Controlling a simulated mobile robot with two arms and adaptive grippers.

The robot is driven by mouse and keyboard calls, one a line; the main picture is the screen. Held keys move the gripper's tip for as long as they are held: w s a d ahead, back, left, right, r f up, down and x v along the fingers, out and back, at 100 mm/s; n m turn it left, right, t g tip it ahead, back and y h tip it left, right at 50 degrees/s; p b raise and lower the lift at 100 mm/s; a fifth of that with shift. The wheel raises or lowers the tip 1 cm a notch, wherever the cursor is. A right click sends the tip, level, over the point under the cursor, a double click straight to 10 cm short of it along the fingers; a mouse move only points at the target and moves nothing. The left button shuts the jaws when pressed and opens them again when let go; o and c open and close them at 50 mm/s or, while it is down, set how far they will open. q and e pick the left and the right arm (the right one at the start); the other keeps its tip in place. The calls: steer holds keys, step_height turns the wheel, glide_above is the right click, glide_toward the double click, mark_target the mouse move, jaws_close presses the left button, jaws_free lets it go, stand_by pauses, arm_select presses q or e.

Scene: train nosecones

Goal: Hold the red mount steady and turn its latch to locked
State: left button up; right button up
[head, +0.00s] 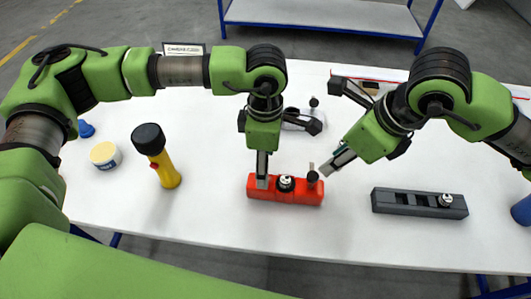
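The red mount (302,197) lies on the white table near its front edge, with a round metal-and-black fitting (286,183) on top. Its latch (312,177), a black knob with a short upright pin, stands at its right end. My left gripper (262,183) points straight down, and its fingertip overlaps the left part of the mount. I see it nearly edge-on, so its grip on the mount is unclear. My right gripper (326,170) comes slanting from the upper right, its tip just right of the latch. Contact with the latch and its finger spacing cannot be made out.
A yellow flashlight (162,165), a round tub (104,156) and a blue object (86,129) stand left. A blue item (522,210) is at the right edge.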

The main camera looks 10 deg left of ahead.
arm_select(q)
step_height(320, 180, down, 10)
steer(key=shift+f, duration=0.25)
